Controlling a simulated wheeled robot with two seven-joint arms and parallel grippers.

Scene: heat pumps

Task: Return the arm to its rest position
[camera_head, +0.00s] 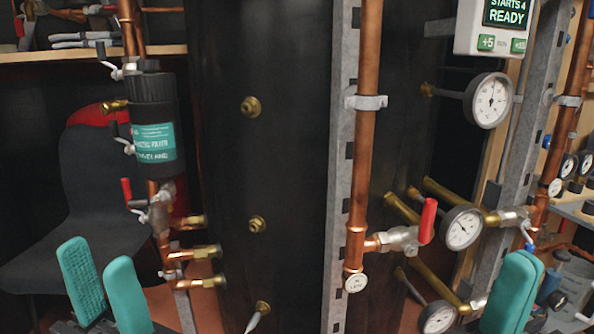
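My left gripper (97,254) is at the lower left, its two teal fingers apart with nothing between them. It stands in front of a dark chair and left of the lower copper pipework. My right gripper (522,262) is at the lower right, near the pressure gauges. Its teal fingers overlap in this view, so the gap between them is hidden. The arms behind both grippers are mostly out of the picture.
A large black tank (290,150) fills the middle. A copper pipe (366,60) with a red-handled valve (427,221) stands before it. A black filter (152,110) hangs at left. Gauges (461,228) and brass fittings are close to my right gripper. A chair (92,190) is at left.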

